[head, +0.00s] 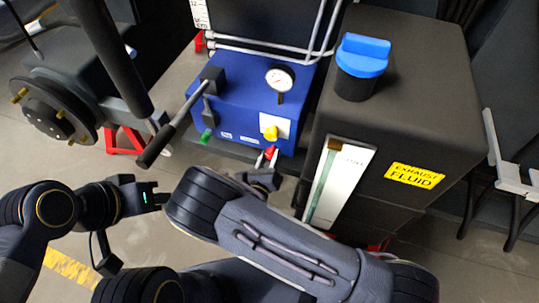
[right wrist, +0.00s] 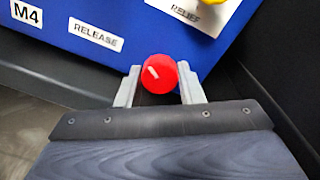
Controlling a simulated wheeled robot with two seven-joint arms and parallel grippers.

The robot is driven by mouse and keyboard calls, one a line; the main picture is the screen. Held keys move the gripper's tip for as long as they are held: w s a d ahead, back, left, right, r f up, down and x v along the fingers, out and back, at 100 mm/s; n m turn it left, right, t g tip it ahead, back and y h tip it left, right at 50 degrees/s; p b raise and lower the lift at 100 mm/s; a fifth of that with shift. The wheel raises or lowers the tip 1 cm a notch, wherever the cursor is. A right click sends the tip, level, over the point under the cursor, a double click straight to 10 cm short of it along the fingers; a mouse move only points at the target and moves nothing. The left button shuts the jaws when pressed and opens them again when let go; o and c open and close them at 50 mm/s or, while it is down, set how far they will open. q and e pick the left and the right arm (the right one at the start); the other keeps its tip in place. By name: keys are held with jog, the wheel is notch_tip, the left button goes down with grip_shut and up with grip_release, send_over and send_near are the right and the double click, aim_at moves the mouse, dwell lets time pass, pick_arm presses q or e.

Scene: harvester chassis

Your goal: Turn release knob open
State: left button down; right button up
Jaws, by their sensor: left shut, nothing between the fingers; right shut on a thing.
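The red knob (right wrist: 160,75) has a short white mark slanting across its face. It sits at the lower front of the blue unit (head: 240,95), below and right of the "RELEASE" label (right wrist: 96,35). It also shows in the head view (head: 271,152). My right gripper (right wrist: 160,88) is shut on the red knob, one pale finger on each side of it. In the head view, my right gripper (head: 266,160) is partly hidden by my right arm. My left gripper (head: 160,198) is shut and empty, well left of the knob.
A yellow knob (head: 270,133) is just above, by the "RELIEF" label (right wrist: 198,14). A green knob (head: 206,136) and a black lever (head: 172,128) are on the left. The dark exhaust fluid tank (head: 395,120) with a blue cap (head: 363,55) stands close on the right.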

jog(key=n+p, duration=0.2)
jog(key=n, duration=0.7)
jog(key=shift+n+p, duration=0.3)
jog(key=shift+n, duration=0.1)
jog(key=n, duration=0.3)
jog(key=shift+n+h+p, duration=0.3)
jog(key=n, duration=1)
jog(key=shift+a+f+p, duration=0.1)
jog(key=shift+p, duration=0.25)
jog(key=shift+n, duration=0.3)
jog(key=o, duration=1)
